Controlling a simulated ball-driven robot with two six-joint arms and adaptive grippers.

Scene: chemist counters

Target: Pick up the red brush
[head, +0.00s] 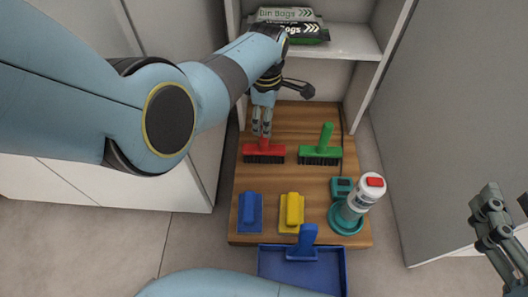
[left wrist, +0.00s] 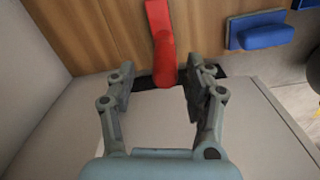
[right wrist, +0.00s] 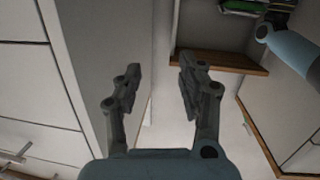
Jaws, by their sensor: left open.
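The red brush (head: 264,152) lies at the back left of the wooden board, its dark bristles toward the front and its handle toward the back. My left gripper (head: 262,128) is at the handle end. In the left wrist view the red brush (left wrist: 162,45) has its handle end between the fingers of my left gripper (left wrist: 160,80), which are apart with gaps at both sides. My right gripper (head: 487,215) is far off to the right; in the right wrist view its fingers (right wrist: 157,85) are apart with nothing between them.
A blue dustpan (head: 301,265) is in front. Cabinet walls stand left and right; bin bags (head: 287,22) lie on the shelf behind.

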